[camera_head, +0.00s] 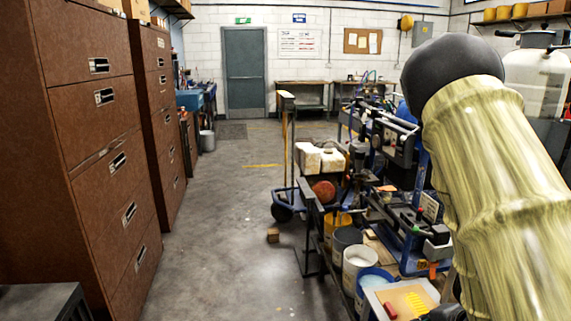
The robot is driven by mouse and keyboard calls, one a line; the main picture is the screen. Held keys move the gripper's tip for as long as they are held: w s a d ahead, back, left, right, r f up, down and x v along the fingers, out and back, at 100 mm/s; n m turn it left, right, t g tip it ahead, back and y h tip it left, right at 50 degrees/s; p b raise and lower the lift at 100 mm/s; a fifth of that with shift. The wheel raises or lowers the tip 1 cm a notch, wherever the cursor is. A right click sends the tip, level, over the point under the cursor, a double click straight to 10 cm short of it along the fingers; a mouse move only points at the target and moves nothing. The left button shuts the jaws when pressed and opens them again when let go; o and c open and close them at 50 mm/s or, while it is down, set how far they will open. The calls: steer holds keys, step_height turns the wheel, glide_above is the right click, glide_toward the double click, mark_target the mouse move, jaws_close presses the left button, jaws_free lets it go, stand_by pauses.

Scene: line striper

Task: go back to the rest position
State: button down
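My arm (495,190) fills the right side of the view, a pale yellow-green ribbed link with a dark rounded joint at its top. It rises from the lower right and covers part of the scene behind it. I do not make out the fingers of my gripper. A dark shape at the bottom edge, beside the arm, is too cut off to identify.
A blue-framed line striper (410,235) stands close by in the centre right, with buckets (359,262) and a tray (431,290) near it. Brown filing cabinets (98,150) line the left. A small wooden block (273,235) lies on the open floor (225,235) between. A grey door (244,72) is at the back.

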steer(key=s+a+f+m+g+h+p, duration=0.1)
steer(key=s+a+f+m+g+p, duration=0.35)
steer(key=s+f+m, duration=0.8)
steer(key=s+a+f+m+g, duration=0.1)
steer(key=s+a+f+m, duration=0.1)
steer(key=s, duration=0.4)
steer(key=s+a+f+m+g, duration=0.1)
steer(key=s+a+f+m, duration=0.2)
steer(key=s, duration=0.4)
steer(key=s+a+f+m+g, duration=0.2)
steer(key=s+a+f+m, duration=0.1)
steer(key=s, duration=0.4)
steer(key=shift+s+a+f+m+h+p, duration=0.15)
steer(key=shift+a+f+m+h+p, duration=0.3)
steer(key=shift+m, duration=0.5)
steer(key=shift+d+f, duration=0.1)
steer(key=shift+d, duration=0.1)
